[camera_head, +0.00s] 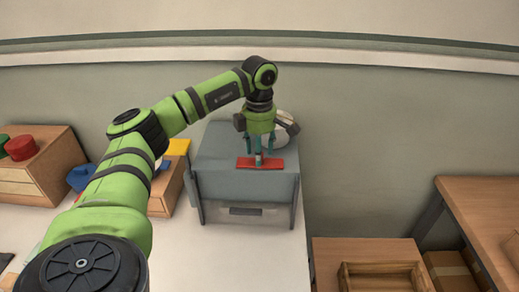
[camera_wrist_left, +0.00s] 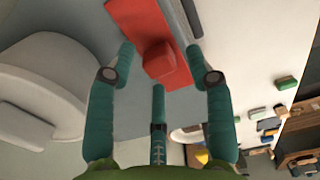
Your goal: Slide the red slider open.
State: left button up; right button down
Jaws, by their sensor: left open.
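The red slider (camera_head: 277,163) is a flat bar on top of the grey box (camera_head: 217,152), near its front edge. In the left wrist view the red slider (camera_wrist_left: 139,18) carries a raised red block (camera_wrist_left: 158,58) as its knob. My left gripper (camera_head: 260,154) points down over the slider, its teal fingers spread. In the left wrist view the gripper (camera_wrist_left: 160,72) is open, with the knob between the fingertips and nothing clearly gripped. I cannot tell whether a finger touches it. My fingers hide part of the slider in the head view. My right gripper is not in view.
A white rounded object (camera_head: 288,125) stands on the box behind my gripper. Wooden blocks with red, blue and yellow pieces are on the white table (camera_head: 240,262) to the left. A lower wooden surface (camera_head: 360,248) with an open tray is at the right.

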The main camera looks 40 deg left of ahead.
pick_arm(q)
jog(key=shift+f, duration=0.45)
grip_shut()
jog(key=s+a, duration=0.2)
jog(key=a, duration=0.1)
jog(key=s+a, duration=0.2)
jog(key=s+a+b, duration=0.1)
jog(key=s+a, duration=0.2)
jog(key=shift+s+a, duration=0.1)
jog(key=shift+a, duration=0.2)
jog(key=shift+r, duration=0.1)
